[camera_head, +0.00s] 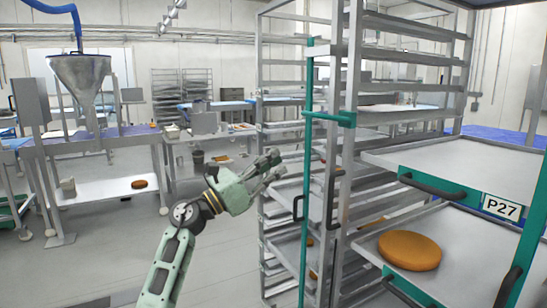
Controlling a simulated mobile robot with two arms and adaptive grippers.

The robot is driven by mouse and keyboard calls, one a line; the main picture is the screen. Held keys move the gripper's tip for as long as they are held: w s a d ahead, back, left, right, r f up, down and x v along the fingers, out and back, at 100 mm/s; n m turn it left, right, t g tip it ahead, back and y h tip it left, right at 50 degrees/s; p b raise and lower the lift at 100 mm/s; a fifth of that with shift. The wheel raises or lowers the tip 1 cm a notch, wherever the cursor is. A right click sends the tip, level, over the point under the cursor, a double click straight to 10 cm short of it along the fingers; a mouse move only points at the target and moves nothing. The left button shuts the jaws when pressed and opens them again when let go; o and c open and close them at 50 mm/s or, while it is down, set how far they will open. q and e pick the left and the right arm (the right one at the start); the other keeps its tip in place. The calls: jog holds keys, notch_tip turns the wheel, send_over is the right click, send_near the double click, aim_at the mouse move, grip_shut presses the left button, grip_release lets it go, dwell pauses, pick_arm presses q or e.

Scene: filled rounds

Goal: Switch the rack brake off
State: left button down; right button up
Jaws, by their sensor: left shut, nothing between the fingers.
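A tall metal rack (349,180) stands right of centre, with several shelf levels. A thin green upright bar (308,190) runs along its left side. A short green crosspiece (330,118) sits near the bar's upper part. I cannot tell which part is the rack brake; the rack's foot is cut off by the bottom edge. My left gripper (272,168) is shut and empty, in the air left of the green bar, its fingers pointing up and right. I see a gap in the picture between its fingertips and the bar. My right gripper is not in view.
A steel table with a funnel (79,75) stands at left. The grey floor between is clear.

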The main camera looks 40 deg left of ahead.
aim_at(325, 116)
pick_arm(q)
jog(key=w+d+r+p, duration=0.3)
jog(key=w+r+p, duration=0.1)
jog(key=w+r, duration=0.2)
jog(key=shift+w+r, duration=0.3)
jog(key=shift+w, duration=0.3)
